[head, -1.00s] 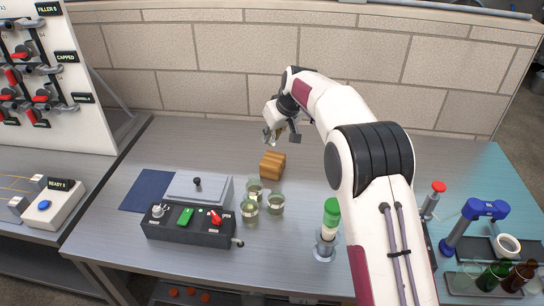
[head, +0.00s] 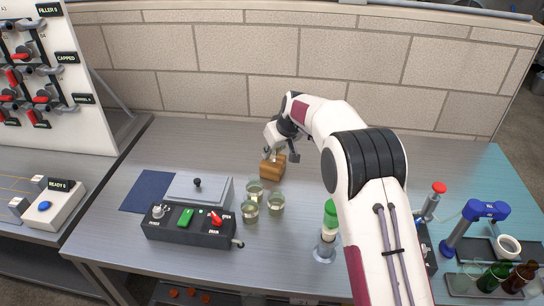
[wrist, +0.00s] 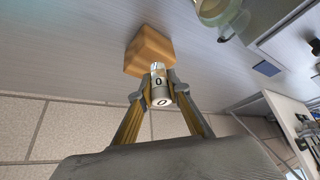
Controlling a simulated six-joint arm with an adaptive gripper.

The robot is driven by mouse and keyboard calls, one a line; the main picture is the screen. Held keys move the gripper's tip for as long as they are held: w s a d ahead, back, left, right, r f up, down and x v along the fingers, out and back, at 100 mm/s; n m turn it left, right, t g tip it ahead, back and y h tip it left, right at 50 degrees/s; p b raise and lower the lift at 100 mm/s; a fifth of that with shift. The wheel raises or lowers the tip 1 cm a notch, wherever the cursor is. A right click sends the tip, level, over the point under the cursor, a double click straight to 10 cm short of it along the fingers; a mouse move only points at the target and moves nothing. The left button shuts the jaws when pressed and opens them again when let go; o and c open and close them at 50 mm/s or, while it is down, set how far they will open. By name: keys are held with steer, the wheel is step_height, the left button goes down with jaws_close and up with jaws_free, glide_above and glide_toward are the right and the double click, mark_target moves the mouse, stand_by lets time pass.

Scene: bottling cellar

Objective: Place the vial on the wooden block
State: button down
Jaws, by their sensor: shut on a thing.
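The wooden block (head: 272,170) stands on the metal bench near the middle, and it also shows in the wrist view (wrist: 149,50). My gripper (head: 273,153) is at the block's top. In the wrist view my gripper (wrist: 159,92) is shut on the vial (wrist: 160,84), a small pale cylinder with dark markings. The vial's far end overlaps the block in that view. I cannot tell whether the vial touches the block. In the head view the vial is small and mostly hidden by the gripper.
Several glass beakers (head: 251,208) stand in front of the block. A black control box (head: 188,230) and a blue mat (head: 148,191) lie to the left. A green-capped bottle (head: 330,214) stands near my arm. A brick wall (head: 240,75) rises behind the bench.

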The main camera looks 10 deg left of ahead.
steer(key=shift+f, duration=0.95)
steer(key=shift+f, duration=0.15)
steer(key=c, duration=1.9)
jaws_free()
steer(key=shift+v, duration=6.15)
